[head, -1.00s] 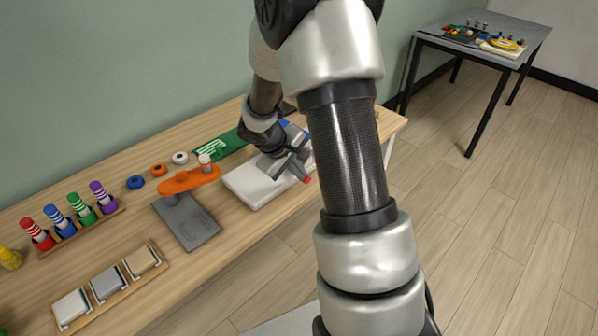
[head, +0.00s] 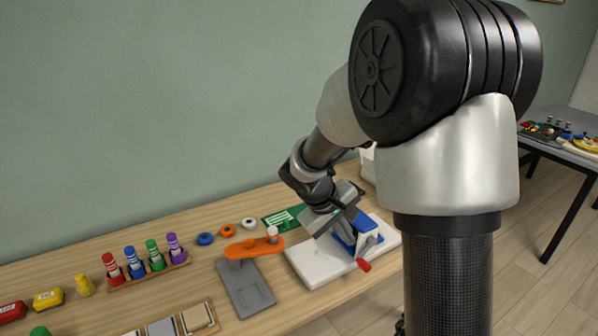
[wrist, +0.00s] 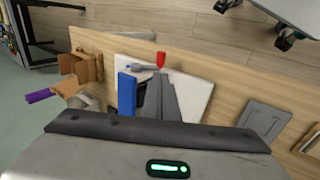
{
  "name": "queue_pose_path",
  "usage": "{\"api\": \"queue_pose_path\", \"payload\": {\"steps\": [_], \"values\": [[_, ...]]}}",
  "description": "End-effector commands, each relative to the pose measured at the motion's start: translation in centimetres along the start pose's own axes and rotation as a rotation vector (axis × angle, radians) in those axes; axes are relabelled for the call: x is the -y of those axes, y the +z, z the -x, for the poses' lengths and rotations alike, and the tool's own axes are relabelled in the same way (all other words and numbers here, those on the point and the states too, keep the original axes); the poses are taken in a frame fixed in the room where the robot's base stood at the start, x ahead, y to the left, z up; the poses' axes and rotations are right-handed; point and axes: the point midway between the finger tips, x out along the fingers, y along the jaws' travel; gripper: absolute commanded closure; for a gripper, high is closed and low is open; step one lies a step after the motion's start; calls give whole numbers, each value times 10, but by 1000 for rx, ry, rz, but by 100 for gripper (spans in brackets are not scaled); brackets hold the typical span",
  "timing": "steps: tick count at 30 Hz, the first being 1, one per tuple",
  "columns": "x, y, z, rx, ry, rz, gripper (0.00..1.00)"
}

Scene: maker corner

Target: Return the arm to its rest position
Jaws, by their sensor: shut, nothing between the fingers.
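My arm's black-and-silver links (head: 445,165) fill the right of the head view. The forearm reaches down and left over the workbench. My gripper (head: 325,222) is over the white base plate (head: 312,266), beside a blue fixture (head: 352,228) with a grey arm and red-tipped handle (head: 363,265). In the wrist view the shut, empty fingers (wrist: 160,82) reach over the white plate, close to the blue part (wrist: 127,94) and the red tip (wrist: 161,60). Whether they touch the fixture cannot be told.
An orange part (head: 254,247) on a grey stand (head: 245,290), coloured rings and a rack of striped cylinders (head: 150,272) stand left of the plate. A wall runs behind the workbench (head: 80,325). Another table (head: 580,150) is at right. Floor shows in front.

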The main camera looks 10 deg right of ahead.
Motion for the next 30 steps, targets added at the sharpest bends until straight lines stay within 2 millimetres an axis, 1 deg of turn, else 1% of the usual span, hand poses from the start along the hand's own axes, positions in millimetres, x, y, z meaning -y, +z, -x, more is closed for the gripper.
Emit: {"api": "queue_pose_path", "payload": {"steps": [2, 5, 6, 8, 9, 11, 12, 14, 15, 18, 21, 24, 27, 30], "values": [[-8, 5, 19, -10, -2, -20, 100], [-22, 21, 62, -31, -17, -74, 100], [-27, 31, 83, -43, -29, -102, 100], [-34, 48, 117, -66, -53, -151, 100], [-37, 60, 139, -84, -72, -184, 100], [-38, 79, 170, -111, -107, -231, 100], [-38, 91, 189, -132, -130, -260, 100], [-35, 108, 216, -167, -171, -303, 100], [-33, 119, 233, -191, -198, -329, 100], [-24, 142, 268, -254, -269, -384, 100], [-14, 158, 292, -308, -331, -421, 100], [-7, 168, 306, -346, -374, -441, 100], [-2, 172, 312, -367, -396, -451, 100], [0, 173, 313, -371, -403, -452, 100]]}}
